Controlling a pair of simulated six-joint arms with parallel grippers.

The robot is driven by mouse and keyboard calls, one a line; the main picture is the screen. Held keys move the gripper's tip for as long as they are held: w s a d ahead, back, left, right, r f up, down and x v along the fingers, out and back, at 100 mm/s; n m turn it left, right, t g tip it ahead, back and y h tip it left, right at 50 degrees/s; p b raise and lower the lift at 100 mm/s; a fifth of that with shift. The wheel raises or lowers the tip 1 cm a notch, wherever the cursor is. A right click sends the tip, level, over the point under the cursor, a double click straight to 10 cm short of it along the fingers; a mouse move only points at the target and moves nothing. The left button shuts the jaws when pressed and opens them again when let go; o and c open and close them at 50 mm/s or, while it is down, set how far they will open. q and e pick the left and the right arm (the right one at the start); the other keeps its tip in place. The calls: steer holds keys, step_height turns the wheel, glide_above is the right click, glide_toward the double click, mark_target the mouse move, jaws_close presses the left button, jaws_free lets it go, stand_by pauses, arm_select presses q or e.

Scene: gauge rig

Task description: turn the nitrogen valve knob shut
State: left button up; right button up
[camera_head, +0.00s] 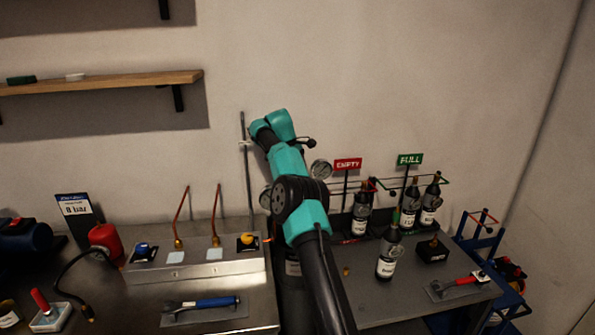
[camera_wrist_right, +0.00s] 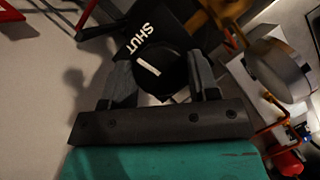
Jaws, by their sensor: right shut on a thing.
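In the right wrist view a round black knob (camera_wrist_right: 165,82) with a white pointer mark sits between the two fingers of my right gripper (camera_wrist_right: 160,72). The fingers are shut on its sides. A black plate lettered SHUT (camera_wrist_right: 140,38) lies just beyond the knob; the white mark slants on the knob's face. In the head view my right arm, teal and black, reaches up to the wall, and it hides the knob and the gripper's fingers. My left gripper is in neither view.
Dark bottles (camera_head: 387,258) stand near EMPTY (camera_head: 347,164) and FULL (camera_head: 410,159) signs. A metal panel (camera_head: 200,268) with copper tubes is at left. A large round metal part (camera_wrist_right: 282,68) is close right of the gripper.

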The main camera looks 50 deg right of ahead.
steer(key=shift+m, duration=0.4)
steer(key=o, duration=0.9)
